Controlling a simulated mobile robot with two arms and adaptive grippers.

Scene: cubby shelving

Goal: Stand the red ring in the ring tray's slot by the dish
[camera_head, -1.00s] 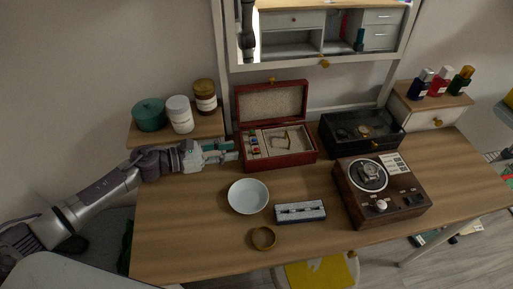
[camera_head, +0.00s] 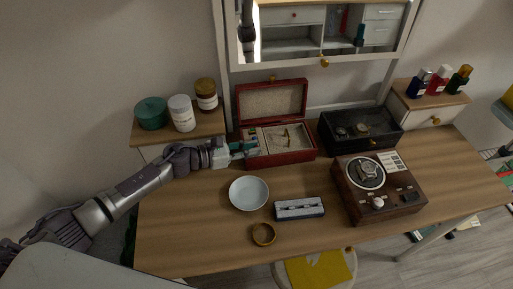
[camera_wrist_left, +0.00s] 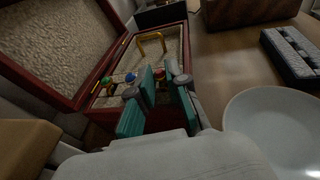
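My left gripper (camera_head: 243,149) reaches into the left compartment of the open red jewelry box (camera_head: 281,158). In the left wrist view its teal fingers (camera_wrist_left: 162,78) are apart, with the red ring (camera_wrist_left: 160,84) between them, low in the box. A blue ring (camera_wrist_left: 130,77) and a green ring (camera_wrist_left: 107,80) sit beside it. The ring tray (camera_head: 299,209), a small dark-and-white block, lies on the desk right of the pale dish (camera_head: 249,193); its slots are too small to make out clearly. My right gripper is not in view.
A gold bangle (camera_head: 263,234) lies in front of the dish. A wooden watch stand (camera_head: 378,187) and a dark watch case (camera_head: 361,128) stand to the right. Jars (camera_head: 181,113) stand on a shelf above my left arm. The desk's front left is clear.

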